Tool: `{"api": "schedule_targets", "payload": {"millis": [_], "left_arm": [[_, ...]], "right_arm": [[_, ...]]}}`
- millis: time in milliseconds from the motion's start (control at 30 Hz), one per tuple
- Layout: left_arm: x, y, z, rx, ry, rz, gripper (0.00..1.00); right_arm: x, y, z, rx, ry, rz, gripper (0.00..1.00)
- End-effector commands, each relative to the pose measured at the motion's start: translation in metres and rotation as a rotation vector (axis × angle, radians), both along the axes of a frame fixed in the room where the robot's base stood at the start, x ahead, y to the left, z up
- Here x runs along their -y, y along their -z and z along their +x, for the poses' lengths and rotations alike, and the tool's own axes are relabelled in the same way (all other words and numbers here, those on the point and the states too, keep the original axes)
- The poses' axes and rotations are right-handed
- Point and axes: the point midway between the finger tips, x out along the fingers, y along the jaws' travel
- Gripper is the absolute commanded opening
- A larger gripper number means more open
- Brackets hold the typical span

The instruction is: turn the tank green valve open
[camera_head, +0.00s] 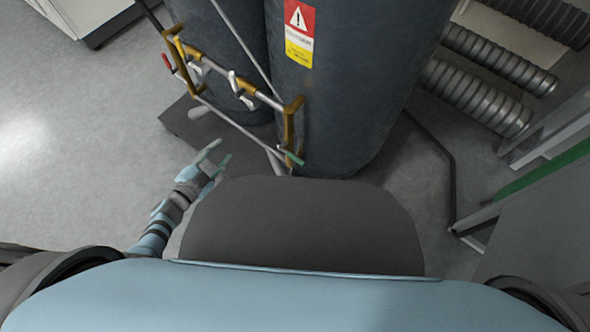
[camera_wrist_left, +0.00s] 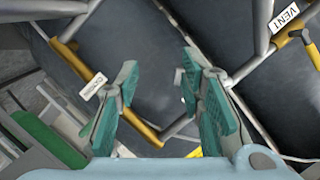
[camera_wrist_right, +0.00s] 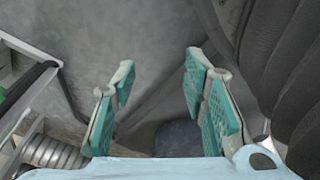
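The green valve handle (camera_head: 291,157) is a small lever at the lower right end of the brass and silver pipework, in front of the dark tank (camera_head: 350,75). My left gripper (camera_head: 219,156) is open and empty, to the left of the green handle and apart from it. In the left wrist view my left gripper (camera_wrist_left: 158,80) has its fingers spread, with the dark tanks and pipes beyond. I cannot make out the green handle there. My right gripper (camera_wrist_right: 158,78) is open and empty above the grey floor; it is not seen in the head view.
A red handle (camera_head: 167,62) and pale levers (camera_head: 242,90) sit along the same pipes (camera_head: 225,75). Ribbed metal hoses (camera_head: 475,95) and a green-edged frame (camera_head: 545,170) stand at the right. The floor (camera_head: 80,150) at the left is clear.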

Motion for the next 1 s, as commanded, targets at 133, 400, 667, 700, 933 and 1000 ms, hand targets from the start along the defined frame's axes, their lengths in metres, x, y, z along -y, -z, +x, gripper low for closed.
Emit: {"api": "schedule_targets", "payload": {"millis": [133, 400, 667, 700, 933, 1000], "left_arm": [[0.063, -0.010, 0.023, 0.438, 0.597, 0.196, 0.35], [0.082, -0.008, -0.016, 0.607, 1.099, 0.362, 0.35], [0.134, -0.004, -0.009, 0.609, 1.104, 0.358, 0.35], [0.145, -0.002, -0.007, 0.609, 1.103, 0.357, 0.35], [0.198, 0.006, 0.003, 0.606, 1.102, 0.357, 0.35], [0.208, 0.007, 0.006, 0.606, 1.100, 0.357, 0.35]], "right_arm": [[-0.008, 0.059, 0.041, 0.053, -0.006, 0.010, 0.40], [-0.015, 0.051, 0.063, 0.084, -0.016, 0.020, 0.40], [-0.016, 0.037, 0.064, 0.079, -0.025, 0.018, 0.40], [-0.017, 0.034, 0.064, 0.077, -0.029, 0.017, 0.40], [-0.020, 0.008, 0.061, 0.064, -0.047, 0.011, 0.40], [-0.020, 0.001, 0.060, 0.060, -0.052, 0.010, 0.40]]}}
